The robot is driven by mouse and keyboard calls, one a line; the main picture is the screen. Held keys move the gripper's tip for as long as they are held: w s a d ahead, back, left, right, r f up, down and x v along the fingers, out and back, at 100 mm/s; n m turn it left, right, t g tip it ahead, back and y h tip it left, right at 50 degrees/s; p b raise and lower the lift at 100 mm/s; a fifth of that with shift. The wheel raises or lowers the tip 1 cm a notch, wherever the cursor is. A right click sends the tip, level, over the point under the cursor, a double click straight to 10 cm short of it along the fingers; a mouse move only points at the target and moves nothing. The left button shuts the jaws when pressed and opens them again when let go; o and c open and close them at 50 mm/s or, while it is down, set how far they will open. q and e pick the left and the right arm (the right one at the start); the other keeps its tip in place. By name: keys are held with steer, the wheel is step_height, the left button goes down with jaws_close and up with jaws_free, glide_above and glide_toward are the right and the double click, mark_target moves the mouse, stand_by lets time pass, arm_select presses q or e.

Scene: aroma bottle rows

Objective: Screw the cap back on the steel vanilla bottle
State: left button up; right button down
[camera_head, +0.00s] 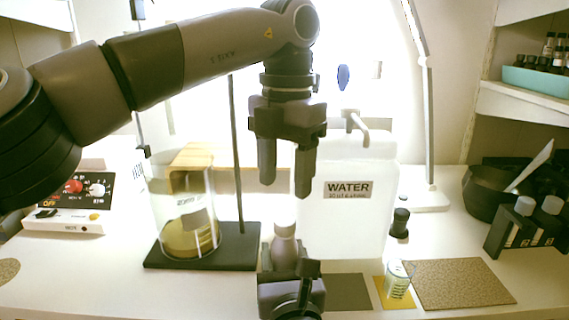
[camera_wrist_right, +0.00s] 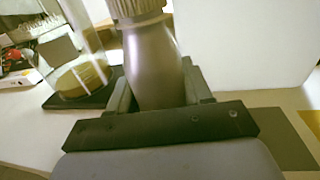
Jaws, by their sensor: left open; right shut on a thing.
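The steel vanilla bottle (camera_head: 285,251) stands upright at the front middle of the table. My right gripper (camera_head: 286,268) is shut around its body. In the right wrist view the grey metallic bottle (camera_wrist_right: 152,68) sits between the fingers of my right gripper (camera_wrist_right: 155,98). A ribbed beige cap (camera_wrist_right: 138,9) sits at the bottle's top, cut off by the frame edge; how tight it is cannot be told. It shows small and pale in the head view (camera_head: 285,227). My left gripper (camera_head: 287,186) hangs open and empty, fingers down, above the cap and apart from it.
A white WATER jug (camera_head: 365,235) stands right behind the bottle. A glass vessel (camera_head: 168,225) and a stand with a dark base (camera_head: 240,255) are to the left. A small glass (camera_head: 398,281) on a yellow mat and a cork mat (camera_head: 458,284) lie to the right.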

mark_target(285, 219)
arm_select(q)
steer(key=n, duration=0.3)
steer(key=r+n, duration=0.1)
steer(key=n, duration=0.3)
steer(key=shift+s+r, duration=0.15)
steer(key=shift+s, duration=0.05)
steer(key=shift+f, duration=4.05)
steer(key=shift+c, duration=0.3)
jaws_close()
